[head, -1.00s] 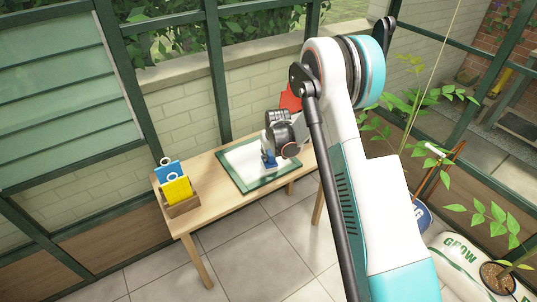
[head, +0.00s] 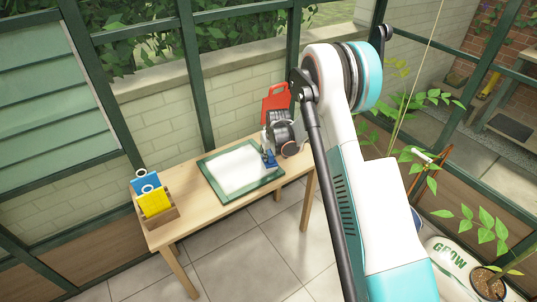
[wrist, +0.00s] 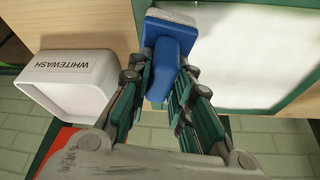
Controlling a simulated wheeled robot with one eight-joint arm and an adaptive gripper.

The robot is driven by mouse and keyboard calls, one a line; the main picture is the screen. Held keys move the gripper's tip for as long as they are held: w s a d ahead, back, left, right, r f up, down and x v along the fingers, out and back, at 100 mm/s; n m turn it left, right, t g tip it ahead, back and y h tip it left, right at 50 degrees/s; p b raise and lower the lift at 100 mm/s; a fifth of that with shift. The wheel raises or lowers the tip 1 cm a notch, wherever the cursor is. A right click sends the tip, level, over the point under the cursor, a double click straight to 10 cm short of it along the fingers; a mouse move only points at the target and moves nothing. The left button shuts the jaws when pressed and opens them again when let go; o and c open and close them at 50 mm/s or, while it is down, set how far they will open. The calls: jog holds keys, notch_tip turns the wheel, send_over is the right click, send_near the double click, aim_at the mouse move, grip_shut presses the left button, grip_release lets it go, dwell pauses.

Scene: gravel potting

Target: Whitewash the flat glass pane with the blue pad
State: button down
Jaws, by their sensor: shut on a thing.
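The flat glass pane (head: 235,170) lies in a green frame on the wooden table. A broad white coat covers most of its middle, with greyer margins. The pane also shows at the right of the wrist view (wrist: 255,55). My gripper (wrist: 162,80) is shut on the blue pad (wrist: 166,50), which has a pale, whitish face. In the head view the blue pad (head: 269,160) is at the pane's right edge; whether it touches the frame I cannot tell. A white tub marked WHITEWASH (wrist: 70,80) is beside the pad in the wrist view.
A wooden box (head: 160,218) with blue and yellow pieces stands at the table's left end. A red object (head: 277,100) is behind my gripper. Plants and a GROW bag (head: 450,258) are at the right. Bare table (head: 190,215) lies between box and pane.

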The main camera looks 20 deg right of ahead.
notch_tip(320, 180, up, 3)
jog(key=shift+r+p, duration=0.2)
jog(key=shift+p, duration=0.45)
jog(key=shift+r+p, duration=0.35)
jog(key=shift+r, duration=0.25)
jog(key=shift+r+p, duration=0.8)
jog(key=shift+r, duration=0.95)
